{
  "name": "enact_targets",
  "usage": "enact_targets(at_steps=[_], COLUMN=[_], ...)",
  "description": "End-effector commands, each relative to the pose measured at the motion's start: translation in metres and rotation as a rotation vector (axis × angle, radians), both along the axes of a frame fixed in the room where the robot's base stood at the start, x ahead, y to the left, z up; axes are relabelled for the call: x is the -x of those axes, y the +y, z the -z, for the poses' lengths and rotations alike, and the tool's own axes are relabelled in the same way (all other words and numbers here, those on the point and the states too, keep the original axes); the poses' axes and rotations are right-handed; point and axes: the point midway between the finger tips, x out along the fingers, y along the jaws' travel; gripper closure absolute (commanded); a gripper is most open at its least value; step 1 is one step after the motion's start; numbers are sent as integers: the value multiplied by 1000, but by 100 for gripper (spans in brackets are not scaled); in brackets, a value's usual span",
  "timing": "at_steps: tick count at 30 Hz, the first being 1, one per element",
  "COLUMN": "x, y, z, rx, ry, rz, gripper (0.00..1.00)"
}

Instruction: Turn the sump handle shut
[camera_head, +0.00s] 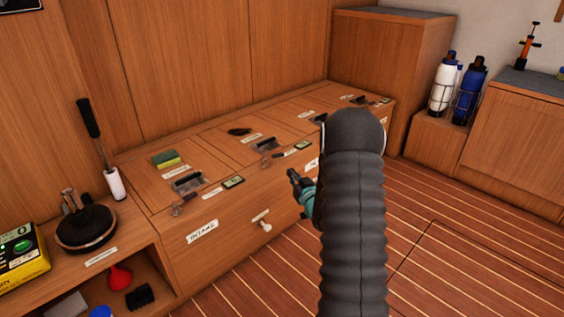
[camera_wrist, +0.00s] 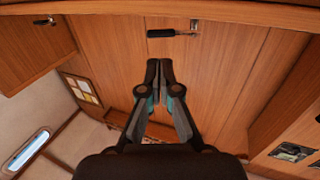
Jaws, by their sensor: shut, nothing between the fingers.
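My gripper (camera_head: 293,177) is in front of the locker fronts in the head view, partly hidden by my dark ribbed arm. In the wrist view its fingers (camera_wrist: 159,68) are together and empty. Ahead of the fingertips, a black-gripped lever (camera_wrist: 174,33) lies crosswise on a wooden panel, with a metal mount (camera_wrist: 194,25) at its right end. The fingertips look apart from it. No sump label is readable, so I cannot tell whether this lever is the sump handle. A pale handle (camera_head: 265,226) sits on the front panel beside a label (camera_head: 202,231) that seems to read "INTAKE".
The locker top carries a sponge (camera_head: 167,159) and several latches. Bottles (camera_head: 468,88) stand in racks at right. The striped floor (camera_head: 450,245) is clear right of my arm.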

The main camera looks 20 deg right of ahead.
Motion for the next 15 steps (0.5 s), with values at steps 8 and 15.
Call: enact_targets(at_steps=[8, 15], x=[-52, -83], y=[-1, -2], z=[0, 0], rx=[1, 0], ry=[-1, 0], rz=[-1, -1], gripper=[100, 100])
